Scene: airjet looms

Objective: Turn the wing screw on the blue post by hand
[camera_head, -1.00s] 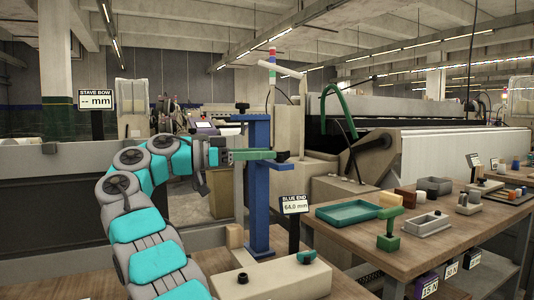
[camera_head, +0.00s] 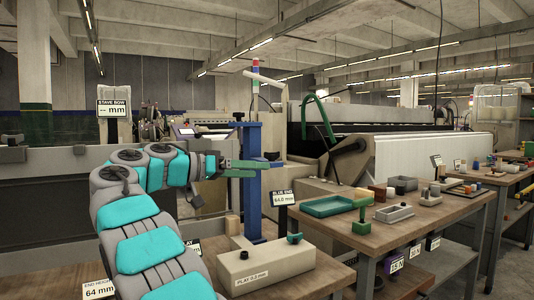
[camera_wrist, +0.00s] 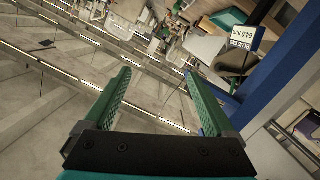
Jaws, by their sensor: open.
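The blue post (camera_head: 252,205) stands upright near the middle of the head view, with a small dark knob (camera_head: 240,116) at its top. A dark piece (camera_head: 277,155) shows at its right side; I cannot tell whether either is the wing screw. My gripper (camera_head: 255,168), with green fingers, lies level at the post's mid-height and overlaps it in the picture; contact cannot be told. In the wrist view my gripper (camera_wrist: 157,72) is open, with nothing between its fingers. The blue post (camera_wrist: 278,72) is to the right of both fingers there.
A "BLUE END 64.0 mm" sign (camera_head: 283,198) stands just right of the post. A pale block (camera_head: 270,265) with knobs lies on the front table. The right table (camera_head: 400,235) holds a green tray (camera_head: 327,207), a green clamp-like piece (camera_head: 362,217) and several small parts.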

